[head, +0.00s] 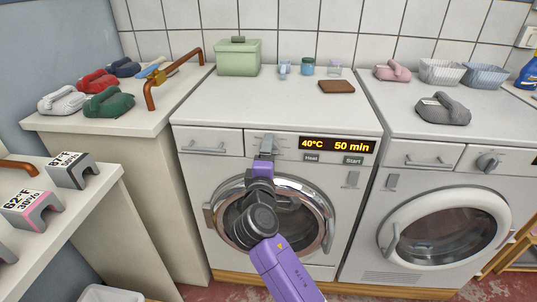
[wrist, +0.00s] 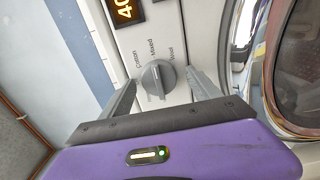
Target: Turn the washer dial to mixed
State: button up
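The left washer (head: 300,200) has a lit panel (head: 337,145) reading 40°C and 50 min, with Heat and Start labels below. My gripper (head: 266,145) is at its front panel, left of the display. In the wrist view the grey washer dial (wrist: 158,78) sits between the fingertips of my gripper (wrist: 161,76). The fingers are apart, one on each side, with a visible gap on at least part of each side. Labels Cotton, Mixed and Wool stand around the dial. I cannot tell surely which one its ridge points to. In the head view my gripper largely covers the dial.
The round glass door (head: 318,215) is shut, just below my gripper. A second machine (head: 440,225) stands at right. A green box (head: 238,57) and a brown block (head: 337,87) lie on the washer top.

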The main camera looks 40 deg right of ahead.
jog(key=v, duration=0.7)
jog(key=shift+s+a, duration=0.25)
jog(key=shift+a, duration=0.05)
dwell(0.5)
